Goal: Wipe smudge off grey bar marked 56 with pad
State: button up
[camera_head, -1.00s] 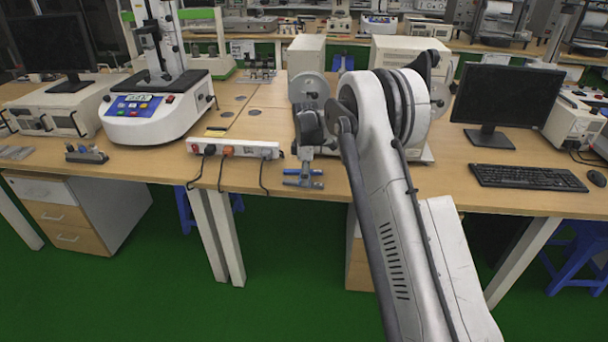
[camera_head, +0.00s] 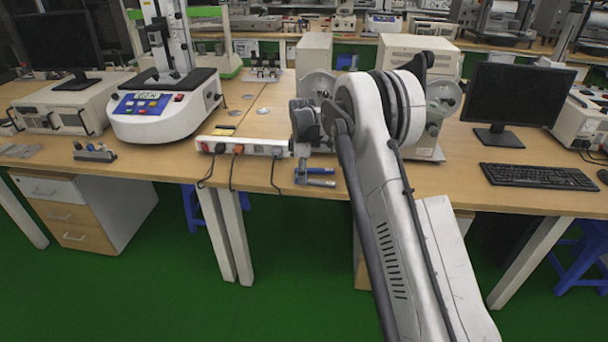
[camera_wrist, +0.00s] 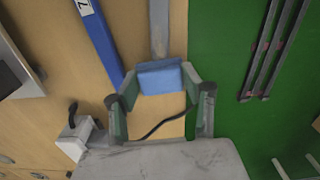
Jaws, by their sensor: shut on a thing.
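In the wrist view a blue pad (camera_wrist: 160,76) is held between the two fingers of my gripper (camera_wrist: 162,82), which is shut on it. The grey bar (camera_wrist: 159,25) runs straight up from the pad's far edge; the pad covers its near part. I see no number or smudge on the visible part, and cannot tell whether pad and bar touch. A blue bar (camera_wrist: 98,38) with a white label, partly showing a 7, lies to its left. In the head view my arm hides part of this area.
The white power strip (camera_head: 243,146) with plugged cables lies left of my gripper, also in the wrist view (camera_wrist: 75,135). The table's front edge and green floor are close by. A monitor (camera_head: 510,95) and keyboard (camera_head: 537,176) stand right; a blue-panelled tester (camera_head: 165,110) stands left.

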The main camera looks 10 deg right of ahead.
notch_tip(320, 180, up, 3)
jog(key=shift+r+p, duration=0.2)
jog(key=shift+p, duration=0.35)
jog(key=shift+r+p, duration=0.8)
jog(key=shift+r, duration=1.55)
jog(key=shift+f+b, duration=0.3)
jog(key=shift+b, duration=1.25)
